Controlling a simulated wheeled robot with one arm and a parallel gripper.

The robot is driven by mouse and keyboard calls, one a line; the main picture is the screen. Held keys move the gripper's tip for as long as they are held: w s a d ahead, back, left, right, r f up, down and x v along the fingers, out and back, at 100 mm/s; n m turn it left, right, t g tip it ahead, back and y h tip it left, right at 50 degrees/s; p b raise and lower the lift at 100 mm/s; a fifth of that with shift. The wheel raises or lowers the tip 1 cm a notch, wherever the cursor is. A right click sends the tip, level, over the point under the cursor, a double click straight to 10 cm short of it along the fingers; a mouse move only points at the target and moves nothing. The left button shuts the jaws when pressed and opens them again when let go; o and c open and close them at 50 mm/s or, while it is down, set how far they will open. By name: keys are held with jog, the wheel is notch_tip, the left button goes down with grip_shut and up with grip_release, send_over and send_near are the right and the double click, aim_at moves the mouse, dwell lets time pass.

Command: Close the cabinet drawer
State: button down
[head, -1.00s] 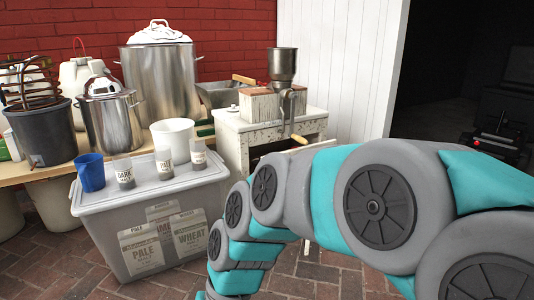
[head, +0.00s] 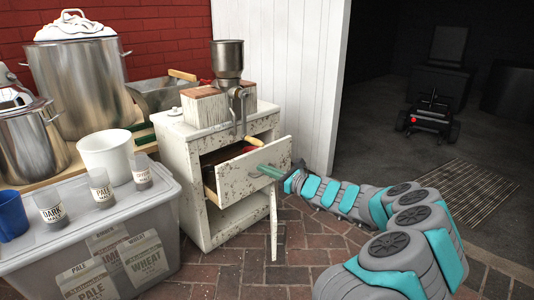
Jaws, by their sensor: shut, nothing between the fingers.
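The white, worn wooden cabinet (head: 185,165) stands at centre left in the head view. Its upper drawer is pulled out, and the drawer front (head: 238,178) stands clear of the cabinet body. Part of the drawer's dark inside shows, with a yellow-and-red handle (head: 254,141) at its rim. My gripper (head: 266,172) is at the outer face of the drawer front, its green fingers shut and empty. The fingertips overlap the front in the picture; I cannot tell whether they touch it. My arm reaches in from the lower right.
A metal grain mill (head: 228,62) stands on the cabinet. A lidded grey bin (head: 40,245) with cups on top stands at left. A narrow pale upright strip (head: 273,225) shows below the drawer front. Brick floor (head: 300,238) is open in front.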

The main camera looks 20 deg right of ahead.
jog(key=d+f+m+t+h, duration=0.1)
jog(key=d+f+m+h, duration=0.15)
jog(key=d, duration=0.45)
jog(key=b, duration=0.2)
send_near(247, 154)
jog(key=x, duration=0.4)
jog(key=shift+w+d+f, duration=0.1)
jog(key=shift+w+f, duration=0.15)
jog(key=shift+x, duration=0.75)
jog(key=shift+r, duration=0.1)
jog(key=p+x, duration=0.1)
jog(key=x, duration=0.5)
jog(key=shift+w, duration=0.45)
jog(key=shift+x, duration=0.8)
jog(key=shift+s, duration=0.15)
